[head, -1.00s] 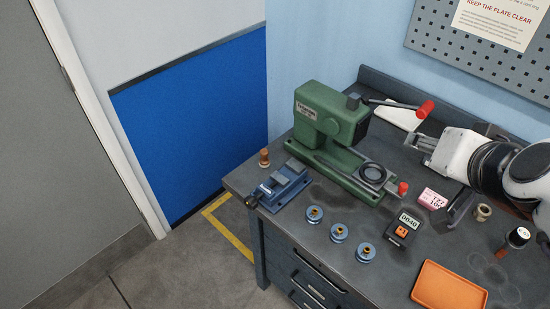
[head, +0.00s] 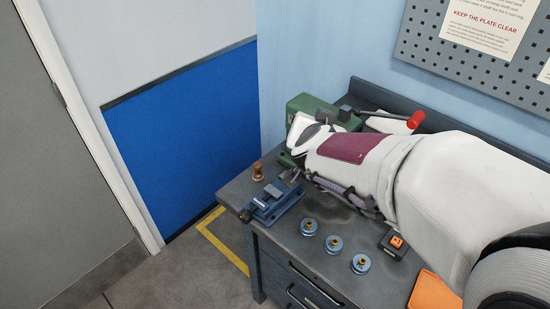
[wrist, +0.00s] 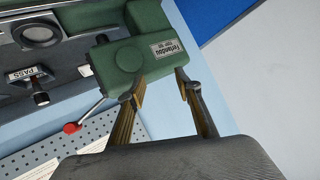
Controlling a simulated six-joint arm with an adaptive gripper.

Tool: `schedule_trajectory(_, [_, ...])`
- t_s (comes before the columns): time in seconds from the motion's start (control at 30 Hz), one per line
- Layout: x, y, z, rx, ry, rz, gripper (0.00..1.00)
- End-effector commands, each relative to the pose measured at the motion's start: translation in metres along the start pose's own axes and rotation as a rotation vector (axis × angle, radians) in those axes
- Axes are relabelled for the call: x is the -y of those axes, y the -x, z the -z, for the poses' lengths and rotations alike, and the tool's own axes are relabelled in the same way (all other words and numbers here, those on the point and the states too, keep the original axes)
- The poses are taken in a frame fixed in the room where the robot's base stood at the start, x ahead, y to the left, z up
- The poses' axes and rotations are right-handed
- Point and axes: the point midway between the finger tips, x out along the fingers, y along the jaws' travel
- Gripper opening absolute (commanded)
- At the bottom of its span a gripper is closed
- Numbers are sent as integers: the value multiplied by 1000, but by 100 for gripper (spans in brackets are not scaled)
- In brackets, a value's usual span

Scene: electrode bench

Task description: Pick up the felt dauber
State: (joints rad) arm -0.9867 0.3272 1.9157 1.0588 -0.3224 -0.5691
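A small turned brown piece (head: 258,171), which looks like the felt dauber, stands upright at the bench's far left corner in the head view. I cannot make out its felt. It does not show in the wrist view. My gripper (wrist: 158,82) is open and empty in the wrist view, its two fingers apart with the green machine (wrist: 135,62) beyond them. In the head view my gripper (head: 291,174) is small and partly hidden by my arm, a short way right of the brown piece and apart from it.
A blue vise (head: 272,201) sits just in front of the brown piece. Three blue round holders (head: 334,244) stand along the front of the bench (head: 287,242). An orange tray (head: 433,292) is partly covered at the right.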

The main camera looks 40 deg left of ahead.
Motion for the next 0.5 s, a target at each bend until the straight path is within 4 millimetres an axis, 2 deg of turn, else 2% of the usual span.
schedule_trajectory(0.27, [40,-30,-48,-10,34,-47,34])
schedule_trajectory(0.5, [72,-47,-105,-19,82,-115,34])
